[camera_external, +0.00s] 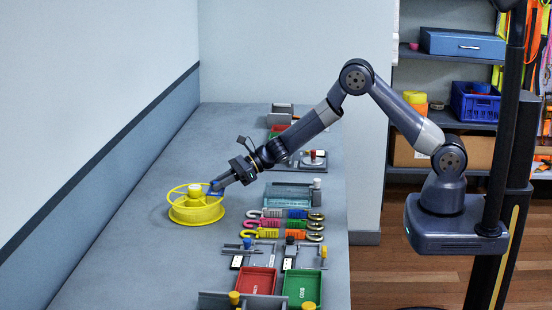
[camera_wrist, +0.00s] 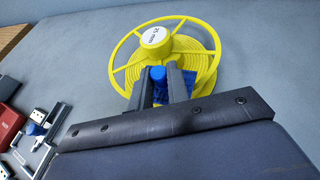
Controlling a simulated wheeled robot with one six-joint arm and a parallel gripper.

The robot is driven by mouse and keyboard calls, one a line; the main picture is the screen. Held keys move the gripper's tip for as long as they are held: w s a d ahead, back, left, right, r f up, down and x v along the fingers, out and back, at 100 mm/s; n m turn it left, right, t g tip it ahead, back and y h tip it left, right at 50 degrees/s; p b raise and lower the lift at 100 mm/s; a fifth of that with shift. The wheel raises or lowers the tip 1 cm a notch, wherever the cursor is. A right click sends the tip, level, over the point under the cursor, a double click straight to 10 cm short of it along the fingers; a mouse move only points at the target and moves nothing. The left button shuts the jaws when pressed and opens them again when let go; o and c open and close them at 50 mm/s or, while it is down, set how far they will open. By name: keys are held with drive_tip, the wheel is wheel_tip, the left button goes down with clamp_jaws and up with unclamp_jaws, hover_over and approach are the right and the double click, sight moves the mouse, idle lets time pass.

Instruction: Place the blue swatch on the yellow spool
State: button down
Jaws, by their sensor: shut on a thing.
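The yellow spool (camera_external: 196,212) lies flat on the bench at the left, with spokes and a white-topped hub; it also shows in the wrist view (camera_wrist: 205,76). My gripper (camera_external: 213,189) is at the spool's right side, reaching over its rim. In the wrist view my gripper (camera_wrist: 163,80) is shut on the blue swatch (camera_wrist: 157,73), whose blue top shows between the fingertips. More blue shows beside and between the fingers, over the yellow winding. I cannot tell whether the swatch touches the spool.
A row of hooked straps (camera_external: 282,224) in several colours lies to the right of the spool. A red tray (camera_external: 258,281) and a green tray (camera_external: 303,289) sit at the front. Small fixtures line the bench's right edge. The bench left of the spool is clear up to the wall.

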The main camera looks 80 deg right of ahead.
drive_tip(key=shift+f, duration=0.15)
drive_tip(key=c, duration=1.4)
unclamp_jaws()
drive_tip(key=shift+o, duration=0.2)
drive_tip(key=shift+r, duration=0.2)
drive_tip(key=shift+s+d, duration=0.2)
drive_tip(key=shift+s, duration=0.05)
drive_tip(key=b+v, duration=0.2)
drive_tip(key=v, duration=0.9)
drive_tip(key=shift+s, duration=0.2)
drive_tip(key=shift+r, duration=0.1)
